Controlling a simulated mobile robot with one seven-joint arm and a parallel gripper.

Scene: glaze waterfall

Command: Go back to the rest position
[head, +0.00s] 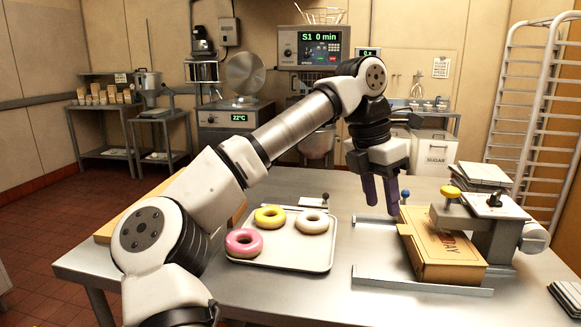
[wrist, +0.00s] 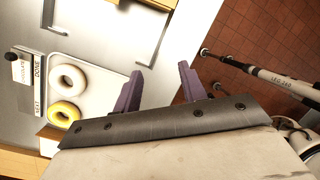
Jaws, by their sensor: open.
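My gripper (head: 380,190) hangs from my arm over the steel table (head: 335,292), pointing down between the white tray and the cardboard box. In the wrist view my gripper (wrist: 162,88) has its two purple fingers apart with nothing between them. The white tray (head: 283,264) holds a pink donut (head: 233,250), a yellow donut (head: 259,217) and a pale glazed donut (head: 312,212). The pale donut (wrist: 58,76) and the yellow donut (wrist: 55,113) also show in the wrist view.
A brown cardboard box (head: 440,265) lies between metal rails (head: 420,287) at the right, beside a grey clamp-like device (head: 490,220) with a yellow knob. A tall rack (head: 530,115) stands at the back right. The table front is bare between tray and box.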

